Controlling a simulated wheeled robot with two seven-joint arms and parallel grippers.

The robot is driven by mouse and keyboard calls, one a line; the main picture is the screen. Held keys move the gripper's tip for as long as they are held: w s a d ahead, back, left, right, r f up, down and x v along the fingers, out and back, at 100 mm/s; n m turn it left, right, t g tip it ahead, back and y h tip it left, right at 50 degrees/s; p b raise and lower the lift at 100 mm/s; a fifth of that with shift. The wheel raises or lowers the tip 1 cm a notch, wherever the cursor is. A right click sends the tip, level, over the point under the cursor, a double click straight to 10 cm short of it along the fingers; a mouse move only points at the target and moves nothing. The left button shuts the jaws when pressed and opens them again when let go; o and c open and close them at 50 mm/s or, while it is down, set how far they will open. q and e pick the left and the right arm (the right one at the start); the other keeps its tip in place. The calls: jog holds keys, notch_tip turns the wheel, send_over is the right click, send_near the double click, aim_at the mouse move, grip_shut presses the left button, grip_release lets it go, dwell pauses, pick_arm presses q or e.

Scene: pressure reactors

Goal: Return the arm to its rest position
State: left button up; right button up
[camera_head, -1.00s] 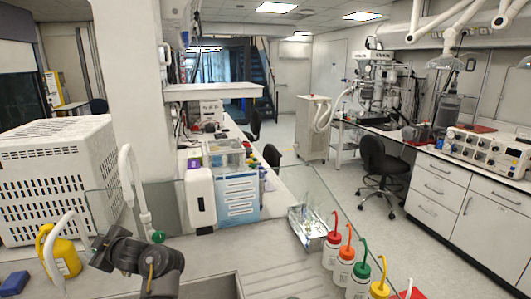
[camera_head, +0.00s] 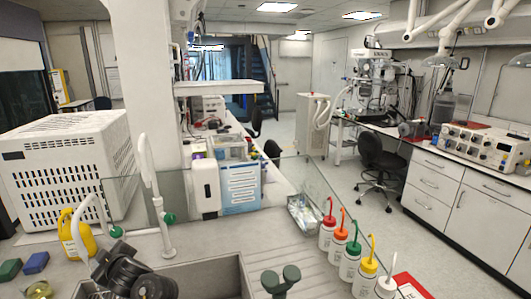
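My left arm shows only as dark rounded links at the bottom left of the head view, in front of the sink's left end. No gripper fingers can be made out on it. My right arm cannot be surely made out. A dark grey-green piece with two rounded lobes (camera_head: 280,280) stands at the bottom edge, right of the sink; I cannot tell what it is. Nothing is seen held.
A sink (camera_head: 222,262) lies front centre. A yellow bottle (camera_head: 76,234), white taps (camera_head: 155,195) and a white vented box (camera_head: 70,170) are at left. Several wash bottles (camera_head: 349,263) and a foil-like tray (camera_head: 303,215) stand at right. A glass panel (camera_head: 320,190) is behind.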

pick_arm(q)
jog(key=s+d+f+m+h, duration=0.3)
jog(key=s+d+f+m, duration=0.2)
jog(key=s, duration=0.3)
jog(key=s+d+f+m+g+h, duration=0.1)
jog(key=s+d+f+m+h, duration=0.3)
jog(key=s+d+f, duration=0.3)
jog(key=s+d+f+m+h, duration=0.4)
jog(key=s+d+f+m, duration=0.2)
jog(key=s, duration=0.4)
jog(key=shift+d+g, duration=0.15)
jog(key=shift+g, duration=0.25)
jog(key=s+d+f+m+g+h, duration=0.1)
jog(key=s+d+m+g, duration=0.2)
jog(key=s, duration=0.9)
jog(key=s+f+g+b, duration=0.1)
jog(key=s+f+b, duration=0.15)
jog(key=f, duration=1.55)
jog(key=s+f+g+b, duration=0.15)
jog(key=f+b, duration=0.25)
jog(key=f, duration=1.4)
jog(key=s+a+f+m+b, duration=0.1)
jog(key=s+a+f+b, duration=0.1)
jog(key=s+f, duration=1.3)
jog(key=shift+a+f+g+b, duration=0.15)
jog(key=shift+f+g+b, duration=0.2)
jog(key=shift+f+b, duration=0.35)
pick_arm(e)
notch_tip(320, 180, down, 10)
jog(key=shift+s, duration=0.25)
